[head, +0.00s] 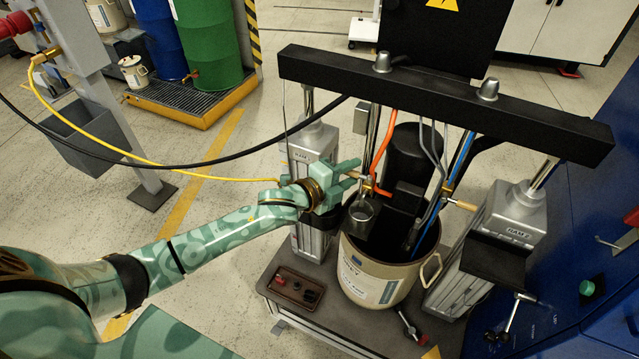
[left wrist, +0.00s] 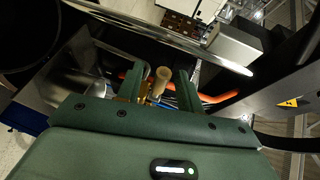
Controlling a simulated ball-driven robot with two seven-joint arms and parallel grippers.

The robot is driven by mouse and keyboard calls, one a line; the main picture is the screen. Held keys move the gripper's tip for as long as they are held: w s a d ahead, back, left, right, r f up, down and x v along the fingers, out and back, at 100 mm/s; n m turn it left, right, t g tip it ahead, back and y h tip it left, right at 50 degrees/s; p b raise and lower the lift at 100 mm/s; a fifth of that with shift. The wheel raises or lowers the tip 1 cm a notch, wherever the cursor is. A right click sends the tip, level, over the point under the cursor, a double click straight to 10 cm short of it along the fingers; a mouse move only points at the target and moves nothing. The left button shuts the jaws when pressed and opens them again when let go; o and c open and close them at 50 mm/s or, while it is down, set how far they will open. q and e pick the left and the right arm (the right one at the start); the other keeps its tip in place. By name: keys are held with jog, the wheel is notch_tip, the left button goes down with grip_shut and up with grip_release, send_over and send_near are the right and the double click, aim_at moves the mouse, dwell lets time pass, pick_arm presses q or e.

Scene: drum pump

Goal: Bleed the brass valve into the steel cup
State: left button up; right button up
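The brass valve (head: 372,188) sits on the pipe with the orange hose, above the drum's left rim. Its tan handle (head: 353,174) points left toward my left gripper (head: 346,170). In the left wrist view the tan handle (left wrist: 160,82) stands between the two green fingers of my left gripper (left wrist: 150,85), with gaps beside it, so the gripper looks open around it. The steel cup (head: 361,214) is just below the valve, over the drum's near left edge, and looks upright. What is in the cup is too dark to tell. My right gripper is not in view.
The beige drum (head: 372,285) stands on a dark base between two grey ram columns (head: 312,150). A black crossbeam (head: 440,95) spans above. A second tan-handled valve (head: 460,204) is at the right. A small tray (head: 297,288) lies front left. Hoses hang close by.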

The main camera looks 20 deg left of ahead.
pick_arm(q)
jog(key=p+v, duration=0.1)
jog(key=v, duration=1.2)
jog(key=shift+s+r+p, duration=0.2)
jog(key=shift+s+p, duration=0.05)
jog(key=shift+p, duration=0.1)
jog(key=shift+a, duration=0.1)
jog(key=s+a+f+n+g+y, duration=0.25)
jog(key=a+f+n, duration=0.3)
jog(key=f, duration=0.45)
jog(key=s+a+f+n+g+y, duration=0.1)
jog(key=a+f+n+y, duration=0.25)
jog(key=a+f, duration=0.45)
jog(key=s+f+n+g+y, duration=0.1)
jog(key=s+f+n+g, duration=0.3)
jog(key=s+f, duration=0.8)
jog(key=s+d+f+n+g, duration=0.3)
jog(key=s+f+n+g, duration=0.15)
jog(key=s+f, duration=1)
jog(key=s+d+n+g, duration=0.1)
jog(key=s+d, duration=0.6)
jog(key=s, duration=0.4)
jog(key=shift+s+d+f+g+b, duration=0.15)
jog(key=shift+s+d+g+b, duration=0.15)
jog(key=shift+s+b, duration=0.1)
